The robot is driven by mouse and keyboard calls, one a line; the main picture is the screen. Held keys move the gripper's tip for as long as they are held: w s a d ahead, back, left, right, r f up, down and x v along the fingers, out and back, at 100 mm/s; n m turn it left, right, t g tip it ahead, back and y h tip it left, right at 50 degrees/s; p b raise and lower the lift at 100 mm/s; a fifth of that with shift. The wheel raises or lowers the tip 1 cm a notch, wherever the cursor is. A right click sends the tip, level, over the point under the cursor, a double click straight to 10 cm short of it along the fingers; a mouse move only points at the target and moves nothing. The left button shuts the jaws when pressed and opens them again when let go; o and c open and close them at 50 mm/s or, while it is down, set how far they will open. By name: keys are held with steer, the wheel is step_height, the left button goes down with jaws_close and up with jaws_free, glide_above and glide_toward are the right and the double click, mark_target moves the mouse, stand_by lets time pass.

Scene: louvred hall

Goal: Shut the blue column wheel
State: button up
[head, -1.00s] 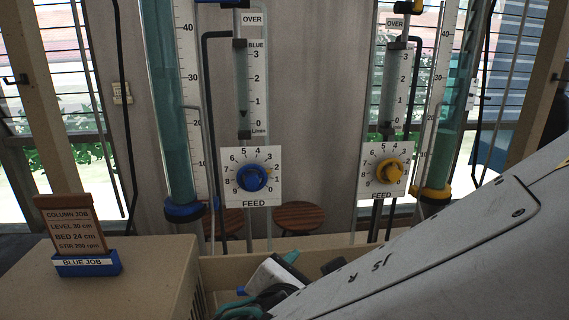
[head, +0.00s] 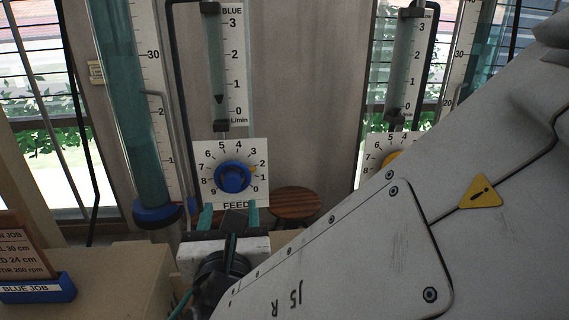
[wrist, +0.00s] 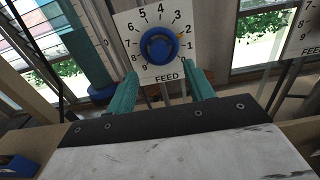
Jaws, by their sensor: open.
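The blue column wheel (head: 234,179) is a round blue knob on a white FEED dial plate numbered 0 to 9. Its small yellow mark points to about 2, perhaps between 1 and 2. The wheel also shows in the wrist view (wrist: 159,46). My gripper (head: 230,214) is open and empty, its two teal fingers just below the dial plate in the head view. In the wrist view its fingertips (wrist: 162,76) stand apart, left and right below the wheel. I see no contact with it.
The blue flow gauge (head: 219,65) stands above the dial, its float low, near 0. A teal-filled blue-based column (head: 135,100) is at left. A yellow wheel (head: 393,158) is partly hidden by my arm. A BLUE JOB card holder (head: 38,290) stands lower left.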

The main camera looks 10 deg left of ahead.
mark_target(232, 184)
steer(key=x, duration=0.7)
steer(key=shift+w+a, duration=0.1)
steer(key=shift+w, duration=0.35)
steer(key=shift+w+a+r, duration=0.1)
steer(key=shift+w, duration=0.1)
